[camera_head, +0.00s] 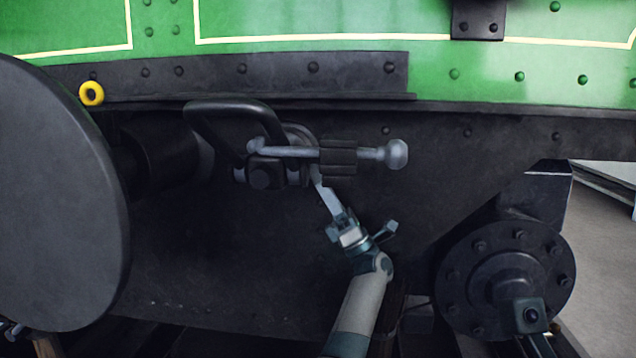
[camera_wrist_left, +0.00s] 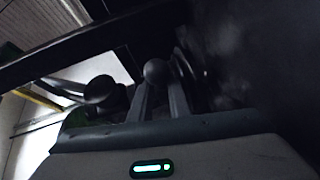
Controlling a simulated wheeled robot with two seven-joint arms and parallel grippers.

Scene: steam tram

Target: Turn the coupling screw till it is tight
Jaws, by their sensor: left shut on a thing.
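The coupling screw (camera_head: 338,160) shows in the head view as a dark ribbed block on a pale horizontal bar (camera_head: 372,153) with a ball at its right end. A black shackle loop (camera_head: 230,112) and a dark pivot block (camera_head: 262,172) are at its left. My left gripper (camera_head: 322,186) reaches up from below, its pale fingers meeting the screw from beneath. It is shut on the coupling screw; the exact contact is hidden. In the left wrist view a ball end (camera_wrist_left: 155,71) shows by the two fingers (camera_wrist_left: 160,100).
A large round buffer (camera_head: 60,200) fills the left side. A bolted cylinder (camera_head: 508,280) stands at the lower right. A yellow ring (camera_head: 91,93) is at the upper left. The green tram body (camera_head: 300,20) and dark beam (camera_head: 240,75) run above. Dark space lies below the coupling.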

